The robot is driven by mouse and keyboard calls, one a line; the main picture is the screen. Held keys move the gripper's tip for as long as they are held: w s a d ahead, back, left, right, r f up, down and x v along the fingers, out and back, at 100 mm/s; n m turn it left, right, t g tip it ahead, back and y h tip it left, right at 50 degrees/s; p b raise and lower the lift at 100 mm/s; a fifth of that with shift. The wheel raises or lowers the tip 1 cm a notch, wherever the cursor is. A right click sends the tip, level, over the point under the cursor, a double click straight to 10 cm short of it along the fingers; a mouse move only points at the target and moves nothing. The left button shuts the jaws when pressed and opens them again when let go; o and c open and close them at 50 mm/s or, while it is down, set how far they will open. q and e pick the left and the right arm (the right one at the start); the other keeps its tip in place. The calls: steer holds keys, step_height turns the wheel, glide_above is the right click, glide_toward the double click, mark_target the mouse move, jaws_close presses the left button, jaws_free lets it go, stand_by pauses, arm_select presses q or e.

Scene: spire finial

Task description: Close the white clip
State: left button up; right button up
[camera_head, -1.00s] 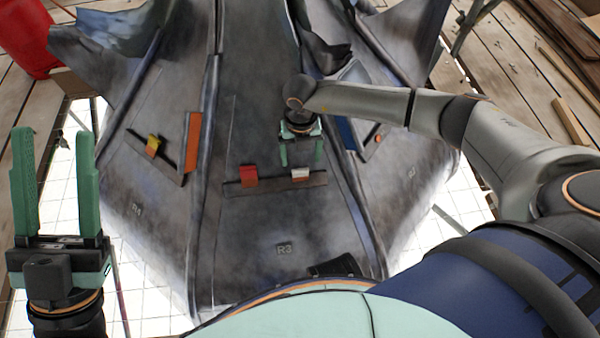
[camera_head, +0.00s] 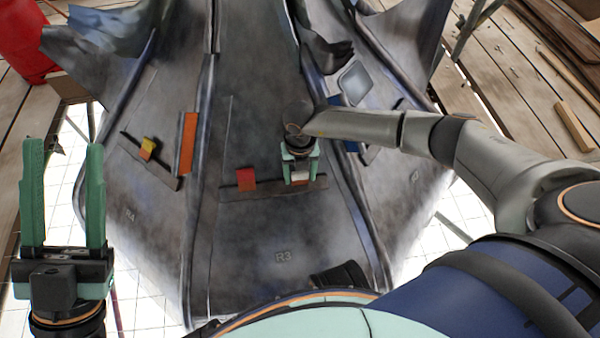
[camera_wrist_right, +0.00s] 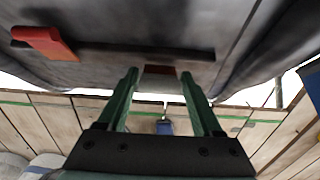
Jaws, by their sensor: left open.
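The white clip (camera_head: 300,178) sits at the right end of a dark strip on the grey panel marked R3, partly hidden by my right gripper. In the right wrist view, a pale piece with a red-brown patch, apparently this clip (camera_wrist_right: 159,76), lies between the fingertips. My right gripper (camera_head: 301,172) has its fingers apart on either side of the clip; it also shows in the right wrist view (camera_wrist_right: 158,78). Whether a finger touches the clip is unclear. My left gripper (camera_head: 65,150) is open and empty at the far left, away from the panel.
A red clip (camera_head: 246,179) sits at the strip's left end; it also shows in the right wrist view (camera_wrist_right: 45,42). A yellow clip (camera_head: 148,146) and an orange bar (camera_head: 188,142) are on the left panel. Raised ribs divide the panels.

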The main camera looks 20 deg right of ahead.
jaws_close()
steer(key=shift+w+d+g, duration=0.15)
steer(key=shift+w+g, duration=0.2)
steer(key=shift+g, duration=0.15)
steer(key=c, duration=1)
jaws_free()
steer(key=shift+w+d+f+g+y, duration=0.2)
steer(key=shift+w+g+y, duration=0.25)
steer(key=shift+g, duration=0.65)
steer(key=shift+w+g, duration=0.15)
steer(key=shift+g, duration=0.25)
jaws_close()
steer(key=o, duration=1.4)
jaws_free()
steer(key=shift+c, duration=0.2)
steer(key=p+v, duration=0.2)
steer(key=v, duration=1)
steer(key=shift+r+p, duration=0.25)
steer(key=shift+p, duration=0.15)
